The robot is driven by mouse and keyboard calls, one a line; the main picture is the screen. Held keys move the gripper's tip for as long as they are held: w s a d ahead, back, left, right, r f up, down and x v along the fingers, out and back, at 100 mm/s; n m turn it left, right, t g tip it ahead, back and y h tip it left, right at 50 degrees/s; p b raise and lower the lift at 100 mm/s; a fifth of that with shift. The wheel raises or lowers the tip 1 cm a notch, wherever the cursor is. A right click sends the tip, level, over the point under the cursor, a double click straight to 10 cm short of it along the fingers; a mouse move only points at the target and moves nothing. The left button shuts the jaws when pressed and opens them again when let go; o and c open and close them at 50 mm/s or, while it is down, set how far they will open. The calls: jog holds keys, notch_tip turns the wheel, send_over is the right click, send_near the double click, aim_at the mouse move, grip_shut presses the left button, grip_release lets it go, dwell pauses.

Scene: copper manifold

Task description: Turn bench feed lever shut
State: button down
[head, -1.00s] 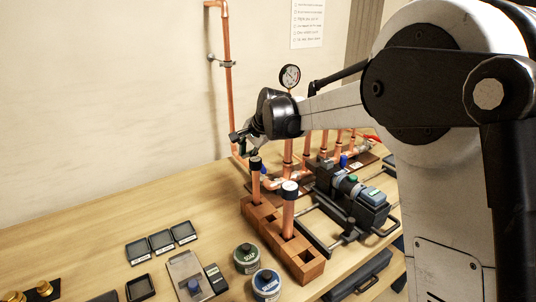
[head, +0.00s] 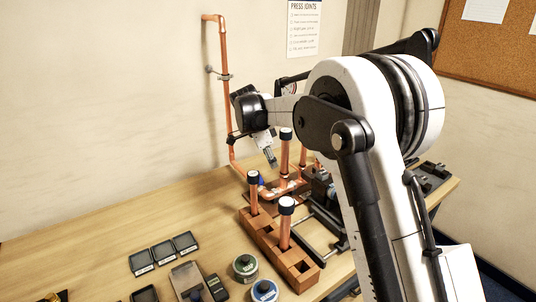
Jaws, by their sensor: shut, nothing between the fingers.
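A small blue handle (head: 261,181), which may be the feed lever, shows at the left end of the copper manifold (head: 283,186) on the bench. It is too small and partly hidden to tell which way it is turned. My gripper (head: 273,163) is shut and empty, pointing down just above and slightly right of the blue handle in the picture. I cannot tell whether it touches anything. My arm hides much of the manifold's right side.
A wooden block (head: 270,240) holding upright copper pipes with black caps stands in front of the manifold. A copper riser (head: 225,100) runs up the wall behind. Black trays (head: 163,252) and two tins (head: 245,267) lie at the front. The left bench is clear.

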jog(key=x, duration=0.4)
jog(key=shift+a+f+p, duration=0.1)
jog(key=shift+f+p, duration=0.2)
jog(key=shift+s+a, duration=0.2)
jog(key=shift+a, duration=0.35)
jog(key=shift+s+a, duration=0.2)
jog(key=shift+a, duration=0.4)
jog(key=shift+s+a+f+p, duration=0.15)
jog(key=shift+a+f+p, duration=0.15)
jog(key=shift+a, duration=0.25)
jog(key=shift+s+a, duration=0.1)
